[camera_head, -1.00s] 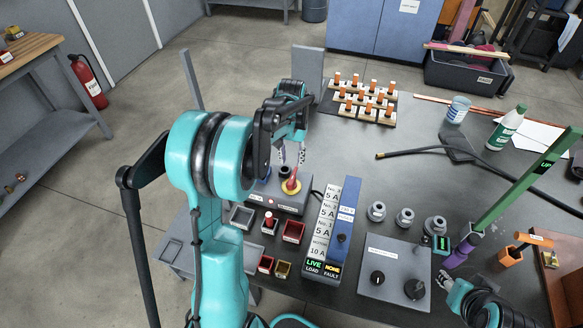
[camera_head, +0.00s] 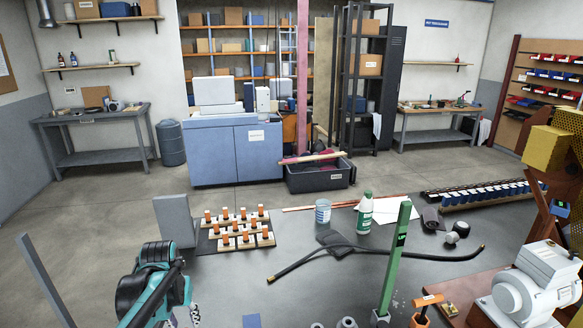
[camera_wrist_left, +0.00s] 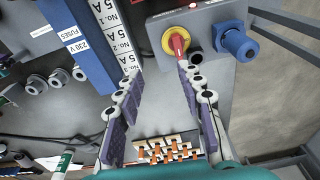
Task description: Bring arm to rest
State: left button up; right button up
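My left arm (camera_head: 150,285) comes in at the lower left of the head view, over the near edge of the grey bench. Only part of its gripper (camera_head: 194,314) shows there, cut off by the bottom edge. In the left wrist view the left gripper (camera_wrist_left: 158,74) is open, its two fingers well apart with nothing between the pads. A red switch handle on a yellow collar (camera_wrist_left: 179,43) is just beyond the fingertips, close to the right-hand finger; contact cannot be told. My right gripper is not in view.
A blue fuse panel (camera_wrist_left: 82,45) and a blue plug (camera_wrist_left: 236,43) flank the gripper. Orange-topped pieces stand on a dark mat (camera_head: 208,247) behind it. An upright grey plate (camera_head: 174,220) is near the arm.

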pick_arm(q)
jog(key=s+d+r+m+t, duration=0.2)
jog(key=s+d+t, duration=0.3)
jog(key=s+d, duration=0.6)
jog(key=s, duration=0.4)
jog(key=shift+s+d+t, duration=0.2)
jog(key=shift+d+t, duration=0.1)
jog(key=shift+d, duration=0.05)
